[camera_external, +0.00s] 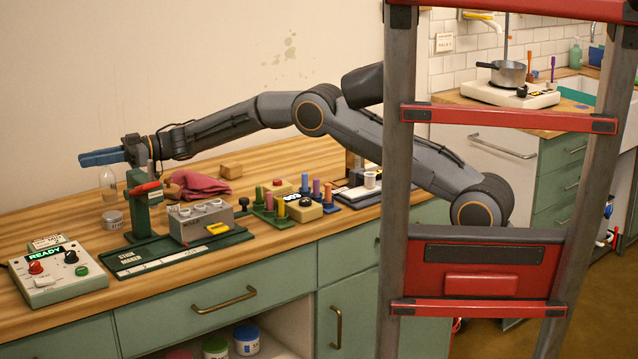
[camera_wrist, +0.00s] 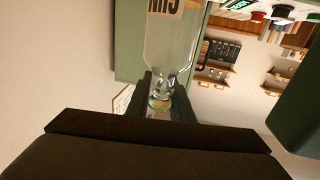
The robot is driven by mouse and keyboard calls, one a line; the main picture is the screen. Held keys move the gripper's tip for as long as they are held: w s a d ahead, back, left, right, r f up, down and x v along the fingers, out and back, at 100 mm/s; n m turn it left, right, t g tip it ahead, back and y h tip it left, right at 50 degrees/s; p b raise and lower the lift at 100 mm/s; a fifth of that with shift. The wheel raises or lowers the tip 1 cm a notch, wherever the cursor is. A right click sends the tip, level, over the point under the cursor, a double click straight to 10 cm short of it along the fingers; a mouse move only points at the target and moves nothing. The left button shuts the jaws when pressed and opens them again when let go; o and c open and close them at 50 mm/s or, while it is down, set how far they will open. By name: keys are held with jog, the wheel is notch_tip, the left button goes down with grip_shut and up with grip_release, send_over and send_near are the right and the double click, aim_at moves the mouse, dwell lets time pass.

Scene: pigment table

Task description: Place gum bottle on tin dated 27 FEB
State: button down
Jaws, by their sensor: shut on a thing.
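My gripper (camera_external: 98,158) reaches over the left part of the table, its blue fingers shut on the neck of the clear glass gum bottle (camera_external: 108,184). In the wrist view my fingers (camera_wrist: 164,88) close around the neck, and the gum bottle (camera_wrist: 170,45) shows its label upside down in that picture. The bottle hangs upright. I cannot tell whether bottle and tin touch. The tin's date is too small to read.
A green press with a red lever (camera_external: 146,190) stands close right of the bottle. A control box reading READY (camera_external: 57,275) is at front left. A grey block (camera_external: 200,224), pink cloth (camera_external: 196,187) and several colored pegs lie further right.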

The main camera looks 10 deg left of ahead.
jog(key=shift+f, duration=1.95)
jog(key=c, duration=1.6)
grip_release()
jog(key=shift+o, duration=0.2)
jog(key=b, duration=0.1)
send_near(102, 171)
jog(key=shift+a, duration=0.3)
jog(key=shift+w, duration=0.1)
